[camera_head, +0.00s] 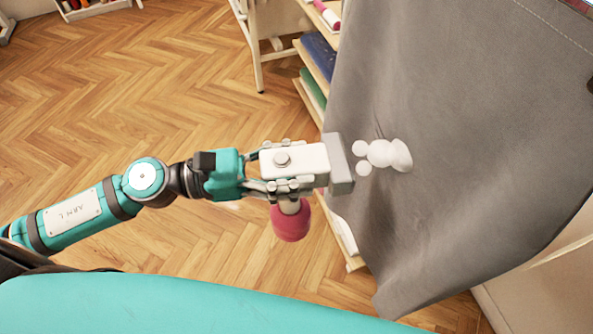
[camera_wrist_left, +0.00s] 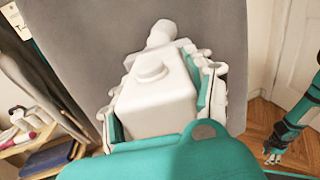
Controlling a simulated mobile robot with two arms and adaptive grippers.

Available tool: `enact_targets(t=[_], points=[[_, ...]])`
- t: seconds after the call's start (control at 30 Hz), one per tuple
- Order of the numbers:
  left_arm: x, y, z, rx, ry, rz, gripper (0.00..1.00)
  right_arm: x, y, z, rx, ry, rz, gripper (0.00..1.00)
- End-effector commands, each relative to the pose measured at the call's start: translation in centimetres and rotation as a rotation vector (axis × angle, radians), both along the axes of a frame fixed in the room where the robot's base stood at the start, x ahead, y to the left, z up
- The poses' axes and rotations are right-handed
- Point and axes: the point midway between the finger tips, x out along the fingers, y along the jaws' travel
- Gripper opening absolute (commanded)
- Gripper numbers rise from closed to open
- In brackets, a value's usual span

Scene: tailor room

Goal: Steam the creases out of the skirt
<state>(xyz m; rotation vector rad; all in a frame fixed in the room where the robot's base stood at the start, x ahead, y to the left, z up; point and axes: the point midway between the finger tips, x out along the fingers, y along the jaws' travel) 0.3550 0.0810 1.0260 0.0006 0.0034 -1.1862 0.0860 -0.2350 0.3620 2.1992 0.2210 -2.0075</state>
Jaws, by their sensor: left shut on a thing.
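The grey skirt (camera_head: 455,110) hangs down on the right of the head view and fills the back of the left wrist view (camera_wrist_left: 90,45). My left gripper (camera_head: 300,166) is shut on a white steamer (camera_head: 308,158), with fingers on both sides of its body. The steamer's grey head faces the skirt. White puffs of steam (camera_head: 383,154) show between the head and the cloth; I cannot tell if the head touches it. A dark pink part (camera_head: 290,221) sticks out below the steamer. My right gripper (camera_wrist_left: 272,155) shows small at the right of the wrist view.
Shelves with folded cloth (camera_head: 318,52) stand behind the skirt's left edge. A white-legged table (camera_head: 258,45) is at the top. A white tray with coloured items (camera_head: 92,8) lies at the far upper left. The wooden floor (camera_head: 130,80) on the left is clear.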

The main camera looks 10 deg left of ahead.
Motion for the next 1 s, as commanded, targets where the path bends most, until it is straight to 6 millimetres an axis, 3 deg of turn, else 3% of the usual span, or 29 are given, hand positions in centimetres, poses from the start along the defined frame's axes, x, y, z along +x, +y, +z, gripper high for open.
enact_targets(t=[0.5, 1.0], points=[[2.0, 1.3, -1.9, -0.003, -0.004, 0.001, 0.00, 0.0, 0.0, -3.2, 0.000, 0.000, 0.000, 0.40], [2.2, 1.5, -1.9, -0.003, -0.003, 0.000, 0.00, 0.0, 0.0, -3.4, 0.000, 0.000, 0.000, 0.40]])
